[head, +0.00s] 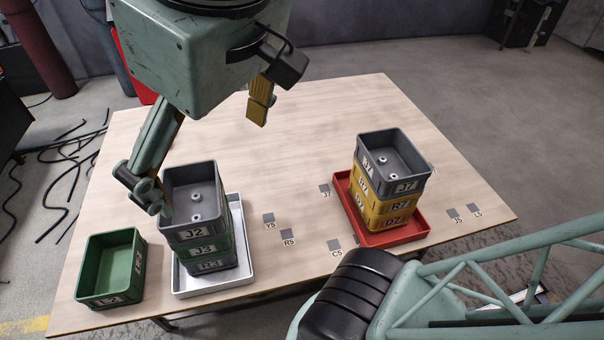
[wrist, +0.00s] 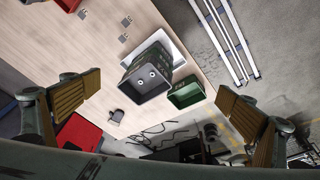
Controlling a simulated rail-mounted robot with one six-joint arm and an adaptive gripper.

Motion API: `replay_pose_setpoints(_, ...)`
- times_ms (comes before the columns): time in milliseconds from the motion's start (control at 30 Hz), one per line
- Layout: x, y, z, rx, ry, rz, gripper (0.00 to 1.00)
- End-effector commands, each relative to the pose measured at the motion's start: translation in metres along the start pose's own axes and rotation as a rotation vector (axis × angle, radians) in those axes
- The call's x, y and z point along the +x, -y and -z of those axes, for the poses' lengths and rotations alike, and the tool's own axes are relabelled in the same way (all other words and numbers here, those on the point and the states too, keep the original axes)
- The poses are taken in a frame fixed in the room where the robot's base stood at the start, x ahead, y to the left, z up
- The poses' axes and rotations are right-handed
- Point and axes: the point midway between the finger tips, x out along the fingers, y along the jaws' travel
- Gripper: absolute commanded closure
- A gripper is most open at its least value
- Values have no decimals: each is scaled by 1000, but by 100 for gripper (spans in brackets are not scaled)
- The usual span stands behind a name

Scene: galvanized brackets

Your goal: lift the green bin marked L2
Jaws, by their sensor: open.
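The green bin marked L2 (head: 103,287) stands upright and empty on the table's near left corner in the head view. It also shows in the wrist view (wrist: 187,94), right of the grey-topped stack. My gripper (head: 203,150) is open and empty, high above the table's left part and apart from the bin. In the wrist view its two tan-padded fingers (wrist: 160,90) are spread wide, with the stack and the bin far below between them. The bin's labels are on its near and right sides.
Close right of the bin, a white tray (head: 238,277) holds a stack, J2 (head: 191,236) on J3 and R3. A red tray (head: 418,232) holds J7 over yellow bins. The table's middle is mostly clear.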

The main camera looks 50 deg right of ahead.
Motion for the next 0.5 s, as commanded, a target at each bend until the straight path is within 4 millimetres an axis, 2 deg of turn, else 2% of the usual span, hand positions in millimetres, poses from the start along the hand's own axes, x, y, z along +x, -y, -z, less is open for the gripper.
replay_pose_setpoints(267,44,-13,57,-304,61,-73,0)
replay_pose_setpoints(500,99,-9,122,-648,114,-129,0)
